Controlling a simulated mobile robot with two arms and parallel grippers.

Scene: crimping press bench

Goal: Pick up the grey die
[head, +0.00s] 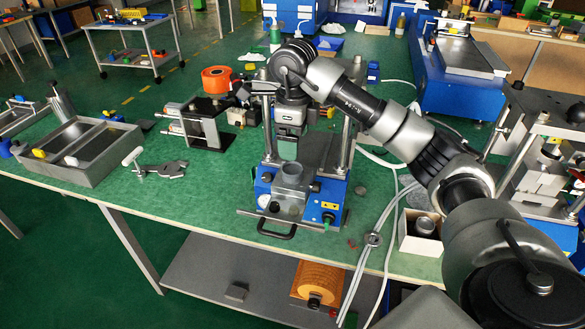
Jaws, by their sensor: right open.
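A grey metal block with a round, cup-like top (289,184) sits on the blue base of the press (325,190) in the middle of the bench. It is the thing that best matches the grey die. My right arm reaches in from the right, over the press. Its gripper (287,149) points down between the press columns, above the grey block and apart from it. The gripper is open; the fingertips are small and the gap is hard to see. My left gripper is not in view.
Press columns (348,145) stand close beside my gripper. A grey tray (95,168) and a clamp (165,170) lie to the left. An orange spool (216,79) stands behind. A box with a dark cylinder (425,226) and cables (390,215) are at right. The front-left bench is clear.

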